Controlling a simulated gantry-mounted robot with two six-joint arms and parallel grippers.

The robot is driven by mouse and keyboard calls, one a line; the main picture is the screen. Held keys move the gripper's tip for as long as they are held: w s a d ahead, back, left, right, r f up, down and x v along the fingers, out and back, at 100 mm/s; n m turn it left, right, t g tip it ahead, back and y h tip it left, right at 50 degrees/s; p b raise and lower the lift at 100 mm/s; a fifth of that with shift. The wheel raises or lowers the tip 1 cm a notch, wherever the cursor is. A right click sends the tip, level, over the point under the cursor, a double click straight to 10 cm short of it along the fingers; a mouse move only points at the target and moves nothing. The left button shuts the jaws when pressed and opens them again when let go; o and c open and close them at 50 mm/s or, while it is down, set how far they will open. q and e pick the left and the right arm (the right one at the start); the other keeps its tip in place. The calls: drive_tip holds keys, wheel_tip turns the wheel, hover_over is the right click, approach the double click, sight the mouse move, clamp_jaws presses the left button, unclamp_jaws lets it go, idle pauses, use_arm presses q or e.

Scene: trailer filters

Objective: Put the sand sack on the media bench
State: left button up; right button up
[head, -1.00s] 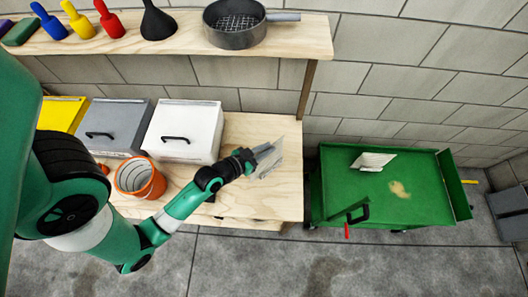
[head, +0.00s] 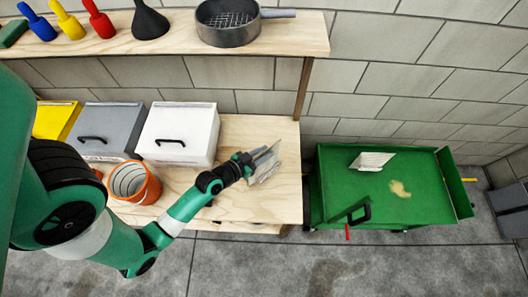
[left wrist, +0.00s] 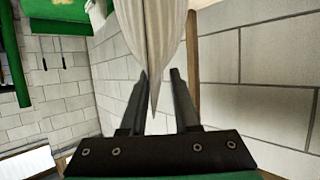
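My left gripper (head: 258,160) is over the right end of the wooden bench (head: 245,208). It is shut on a pale, pleated sack-like piece (head: 267,165), which it holds at the bench's right end. In the left wrist view, the striped pale piece (left wrist: 152,40) narrows to a point between the two dark fingers (left wrist: 160,75). I cannot tell whether it touches the bench top. A similar pale pleated piece (head: 371,160) lies on the green trailer (head: 340,195). My right gripper is not in view.
Yellow (head: 55,119), grey (head: 107,128) and white (head: 180,130) lidded bins stand along the back of the bench. An orange bucket (head: 135,184) stands in front. A shelf (head: 290,40) with scoops and a pan (head: 230,22) is above. A sandy patch (head: 400,189) marks the trailer bed.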

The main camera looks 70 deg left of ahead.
use_arm(q)
drive_tip(key=shift+o, duration=1)
drive_tip(key=b+v, duration=0.2)
drive_tip(key=v, duration=1)
